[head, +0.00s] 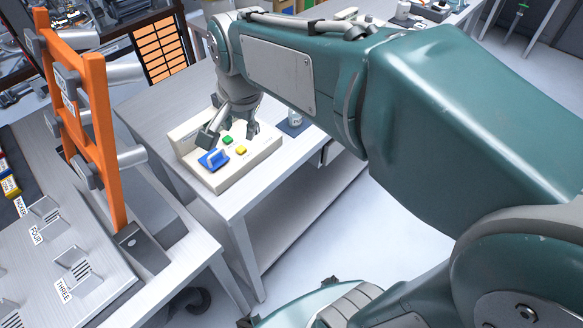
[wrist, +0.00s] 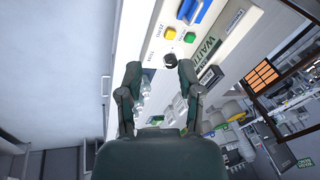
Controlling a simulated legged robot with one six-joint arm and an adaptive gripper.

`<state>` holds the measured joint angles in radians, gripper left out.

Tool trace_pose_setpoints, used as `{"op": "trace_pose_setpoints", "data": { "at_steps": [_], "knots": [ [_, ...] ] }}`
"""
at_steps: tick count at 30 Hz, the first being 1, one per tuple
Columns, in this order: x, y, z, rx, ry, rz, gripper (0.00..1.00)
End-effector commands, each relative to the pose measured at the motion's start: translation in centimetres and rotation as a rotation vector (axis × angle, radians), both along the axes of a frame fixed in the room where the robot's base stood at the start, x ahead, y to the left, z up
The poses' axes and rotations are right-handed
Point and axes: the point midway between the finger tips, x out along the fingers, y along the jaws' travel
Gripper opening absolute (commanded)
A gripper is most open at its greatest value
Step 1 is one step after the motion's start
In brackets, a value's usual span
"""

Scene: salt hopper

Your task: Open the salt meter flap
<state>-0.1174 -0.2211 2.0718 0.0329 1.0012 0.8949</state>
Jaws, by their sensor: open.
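A cream panel box (head: 240,165) stands on the grey table. It carries a blue part (head: 212,159) with a pale bar on it, a green button (head: 227,140) and a yellow button (head: 241,150). In the wrist view the panel (wrist: 225,48) shows the blue part (wrist: 205,12), a black knob (wrist: 170,60) and a "WAITING" display (wrist: 206,46). I cannot tell which part is the salt meter flap. My gripper (head: 231,135) is open over the panel's back part; its fingers (wrist: 159,77) appear either side of small pale parts, contact unclear.
An orange upright frame (head: 95,130) with grey arms stands left of the panel. A sloped board (head: 60,245) with labelled slots is at lower left. A small jar (head: 295,117) stands on a blue pad (head: 292,128) to the right. The table's front corner (head: 222,205) is clear.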

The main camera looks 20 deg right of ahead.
Motion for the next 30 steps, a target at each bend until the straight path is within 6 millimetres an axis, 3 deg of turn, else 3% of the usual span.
{"op": "trace_pose_setpoints", "data": {
  "at_steps": [13,30],
  "knots": [
    [-5.8,-2.4,0.3,-0.122,-0.104,0.297,0.47],
    [-12.1,-4.5,-1.4,-0.31,-0.202,0.644,0.47]
  ]
}}
